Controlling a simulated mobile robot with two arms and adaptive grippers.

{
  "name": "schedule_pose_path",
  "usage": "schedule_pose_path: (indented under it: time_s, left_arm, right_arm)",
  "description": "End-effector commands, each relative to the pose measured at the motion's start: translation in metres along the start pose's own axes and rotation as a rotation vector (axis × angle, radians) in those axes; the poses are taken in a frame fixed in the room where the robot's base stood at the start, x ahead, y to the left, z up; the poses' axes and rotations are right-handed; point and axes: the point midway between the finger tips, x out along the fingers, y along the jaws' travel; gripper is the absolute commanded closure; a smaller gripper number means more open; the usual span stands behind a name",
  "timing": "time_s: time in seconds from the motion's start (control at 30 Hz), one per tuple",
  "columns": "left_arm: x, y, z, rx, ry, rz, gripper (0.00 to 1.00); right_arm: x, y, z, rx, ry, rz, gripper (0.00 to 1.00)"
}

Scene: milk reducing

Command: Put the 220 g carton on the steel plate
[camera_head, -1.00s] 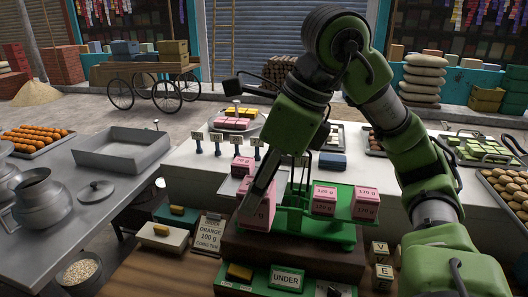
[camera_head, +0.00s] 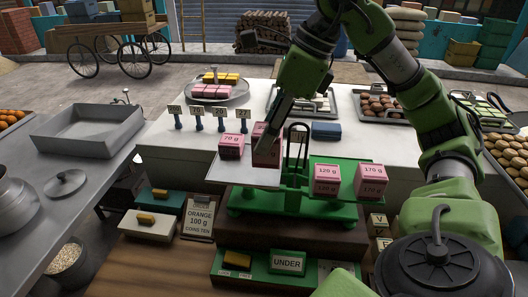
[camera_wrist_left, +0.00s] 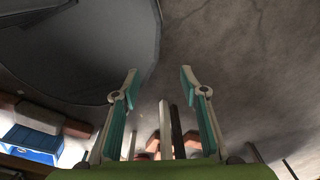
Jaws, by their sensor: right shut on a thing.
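The steel plate (camera_head: 240,176) is the light grey square pan at the left of the green balance in the head view. A pink carton marked 70 g (camera_head: 231,148) stands at its back left. My right gripper (camera_head: 268,135) is shut on a larger pink carton (camera_head: 266,155), just right of the 70 g carton, at the plate's back right. Its label is mostly hidden by the finger, and I cannot tell whether it touches the plate. My left gripper (camera_wrist_left: 160,85) shows only in the left wrist view, open and empty.
The green balance frame (camera_head: 296,205) rises close to the held carton. Small posts with tags (camera_head: 199,122) stand behind the plate. The plate's front is bare.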

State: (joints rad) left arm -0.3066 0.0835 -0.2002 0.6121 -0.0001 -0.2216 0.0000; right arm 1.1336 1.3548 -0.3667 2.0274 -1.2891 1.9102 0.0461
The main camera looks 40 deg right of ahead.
Motion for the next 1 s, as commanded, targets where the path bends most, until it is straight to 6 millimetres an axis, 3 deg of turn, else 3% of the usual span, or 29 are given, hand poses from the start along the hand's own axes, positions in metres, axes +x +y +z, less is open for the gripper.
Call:
schedule_pose_path:
  time_s: [0.2, 0.53, 0.97, 1.0]
  left_arm:
    - [-0.001, -0.001, -0.017, -0.001, 0.025, -0.001, 0.6]
    - [0.006, 0.002, -0.014, -0.001, 0.022, 0.002, 0.6]
    - [0.01, 0.003, -0.01, -0.002, 0.016, 0.003, 0.6]
    - [0.01, 0.003, -0.01, -0.002, 0.016, 0.003, 0.6]
  right_arm:
    - [0.021, -0.016, -0.002, 0.001, -0.002, -0.001, 0.89]
    - [0.058, -0.025, -0.014, 0.001, 0.0, -0.002, 0.89]
    - [0.064, -0.024, -0.015, 0.0, -0.004, -0.001, 0.89]
    - [0.065, -0.024, -0.016, 0.0, -0.002, -0.001, 0.6]
